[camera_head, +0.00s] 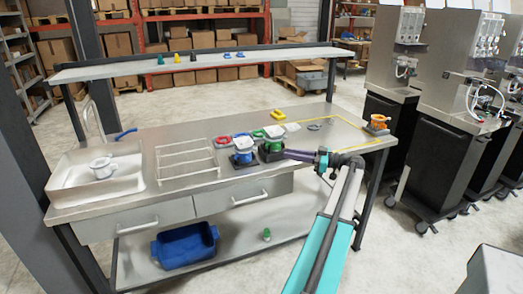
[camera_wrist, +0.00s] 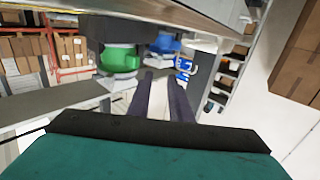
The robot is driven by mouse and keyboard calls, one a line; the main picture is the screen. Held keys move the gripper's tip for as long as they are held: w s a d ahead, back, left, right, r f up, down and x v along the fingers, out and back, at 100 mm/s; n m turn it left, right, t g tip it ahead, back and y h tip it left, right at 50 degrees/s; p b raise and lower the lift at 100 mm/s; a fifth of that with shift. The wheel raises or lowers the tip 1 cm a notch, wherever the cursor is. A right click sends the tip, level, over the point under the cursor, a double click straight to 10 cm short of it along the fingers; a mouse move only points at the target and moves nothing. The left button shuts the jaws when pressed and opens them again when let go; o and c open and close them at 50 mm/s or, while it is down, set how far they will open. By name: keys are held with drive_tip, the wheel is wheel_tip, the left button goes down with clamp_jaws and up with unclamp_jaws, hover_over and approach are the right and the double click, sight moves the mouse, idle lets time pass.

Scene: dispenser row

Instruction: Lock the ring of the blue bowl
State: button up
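The blue bowl (camera_head: 243,157) stands upright on the steel table in the head view, with a blue ring at its top. Its blue part also shows beyond my fingers in the wrist view (camera_wrist: 165,43), which is tilted. A blue and white piece (camera_wrist: 185,66) is beside it; I cannot tell whether it belongs to the bowl. The lock state of the ring is too small to tell. My gripper (camera_wrist: 160,76) is open and empty, with its two dark fingers apart, pointing toward the bowls. In the head view it is right of the blue bowl, not touching it.
A green-ringed bowl (camera_head: 272,146) stands between the blue bowl and my gripper, close to my fingers. A wire rack (camera_head: 187,160) and sink (camera_head: 70,183) lie left. Red and green rings lie behind. An orange-topped unit (camera_head: 378,122) stands at the table's right end. A shelf (camera_head: 200,62) runs above.

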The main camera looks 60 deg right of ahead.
sight(255, 149)
drive_tip(key=p+x, duration=0.3)
drive_tip(key=x, duration=1)
drive_tip(key=shift+w+p, duration=0.1)
drive_tip(key=shift+p, duration=0.25)
